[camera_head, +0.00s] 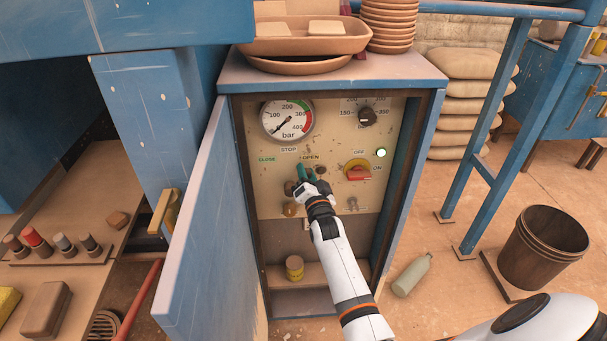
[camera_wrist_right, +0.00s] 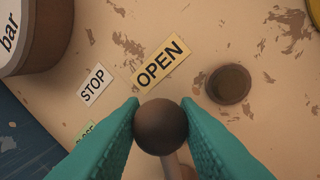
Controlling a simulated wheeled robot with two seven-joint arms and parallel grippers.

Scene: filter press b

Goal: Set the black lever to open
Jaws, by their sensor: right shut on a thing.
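The black lever's dark round knob (camera_wrist_right: 162,128) is between the teal fingers of my right gripper (camera_wrist_right: 161,103) in the right wrist view, with a bit of its shaft below. The fingers are shut on it from both sides. The yellow OPEN label (camera_wrist_right: 161,65) is just above the knob; the STOP label (camera_wrist_right: 93,85) is to the left, and the green CLOSE label (camera_wrist_right: 85,133) is partly covered by a finger. In the head view my right gripper (camera_head: 305,173) is at the panel just under the OPEN label (camera_head: 311,157) and hides the lever. My left gripper is not in view.
The open blue door (camera_head: 207,228) stands left of my right arm. Dishes (camera_head: 305,42) rest on top.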

